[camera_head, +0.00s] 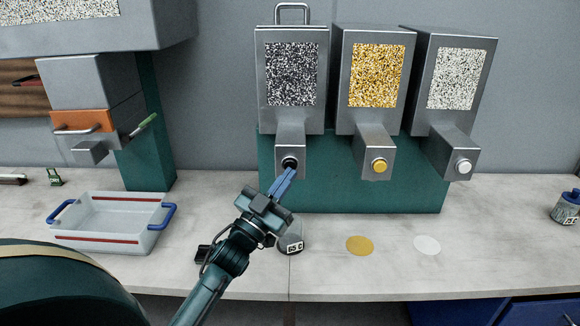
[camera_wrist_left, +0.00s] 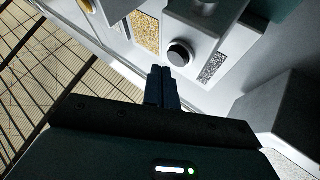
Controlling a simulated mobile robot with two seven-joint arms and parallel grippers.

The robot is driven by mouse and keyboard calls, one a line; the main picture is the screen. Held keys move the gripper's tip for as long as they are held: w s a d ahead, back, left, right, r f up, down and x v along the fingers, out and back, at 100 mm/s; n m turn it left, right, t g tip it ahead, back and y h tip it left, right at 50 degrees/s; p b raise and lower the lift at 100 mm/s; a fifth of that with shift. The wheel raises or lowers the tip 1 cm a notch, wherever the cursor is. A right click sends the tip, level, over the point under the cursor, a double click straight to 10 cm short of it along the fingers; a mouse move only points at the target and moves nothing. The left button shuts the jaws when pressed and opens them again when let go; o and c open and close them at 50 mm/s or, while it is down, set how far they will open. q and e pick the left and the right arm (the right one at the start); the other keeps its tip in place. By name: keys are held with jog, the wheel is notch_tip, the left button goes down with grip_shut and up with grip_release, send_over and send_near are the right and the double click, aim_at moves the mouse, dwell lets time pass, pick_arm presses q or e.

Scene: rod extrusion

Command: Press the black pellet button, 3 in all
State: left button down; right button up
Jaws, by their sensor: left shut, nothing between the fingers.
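The black pellet button (camera_head: 289,163) is a round knob on the front of the left dispenser's spout block (camera_head: 291,138). In the left wrist view the button (camera_wrist_left: 180,53) sits just beyond and to the right of my fingertips. My left gripper (camera_head: 284,178) is shut and empty, its blue fingers pointing up at the button from below. The fingers partly cover the button's lower side in the head view. The fingertips (camera_wrist_left: 160,70) are very close to the button; I cannot tell whether they touch. My right gripper is not in view.
A yellow button (camera_head: 379,166) and a white button (camera_head: 463,166) are on the dispensers to the right. A labelled container (camera_head: 292,245) stands below the black spout. A yellow disc (camera_head: 360,246) and a white disc (camera_head: 427,245) mark the counter. A tray (camera_head: 112,240) is at left.

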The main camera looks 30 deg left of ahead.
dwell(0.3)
pick_arm(q)
jog(key=shift+w+a, duration=0.1)
jog(key=shift+w, duration=0.05)
dwell(0.4)
jog(key=shift+w+a, duration=0.1)
jog(key=shift+w, duration=0.15)
jog(key=shift+w+a, duration=0.3)
jog(key=shift+w, duration=0.1)
dwell(0.7)
dwell(0.4)
jog(key=shift+s+d, duration=0.1)
jog(key=shift+s, duration=0.05)
jog(key=shift+s+d, duration=0.4)
jog(key=shift+s, duration=0.25)
